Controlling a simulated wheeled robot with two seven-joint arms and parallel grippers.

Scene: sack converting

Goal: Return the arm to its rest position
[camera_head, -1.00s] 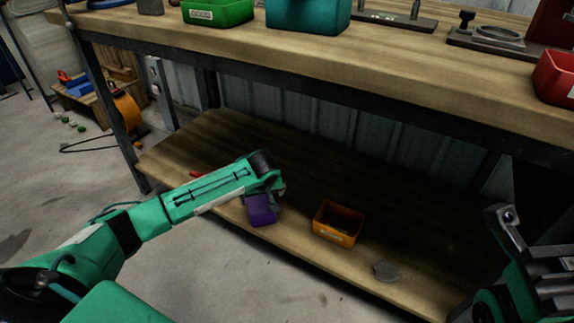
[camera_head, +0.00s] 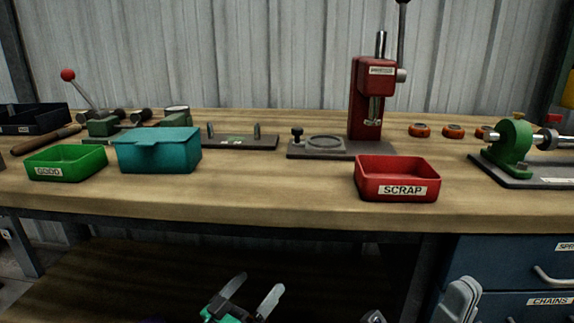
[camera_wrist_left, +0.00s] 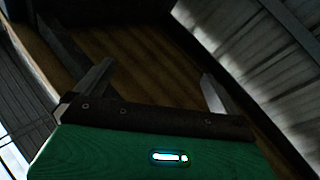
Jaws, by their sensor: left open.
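My left gripper (camera_head: 261,281) is at the bottom of the head view, in front of the dark lower shelf and below the bench top's front edge. Its two grey fingers are apart with nothing between them. The left wrist view shows the same open gripper (camera_wrist_left: 158,72) with the brown wooden shelf (camera_wrist_left: 140,45) beyond it. Grey parts of my right arm (camera_head: 460,298) show at the bottom right of the head view. Most of that arm is cut off by the frame, so its fingers cannot be made out clearly.
On the bench top (camera_head: 270,205) stand a green GOOD bin (camera_head: 62,155), a teal lidded box (camera_head: 158,152), a red SCRAP bin (camera_head: 398,168) and a red press (camera_head: 370,105). Blue drawers (camera_head: 505,262) are at the lower right.

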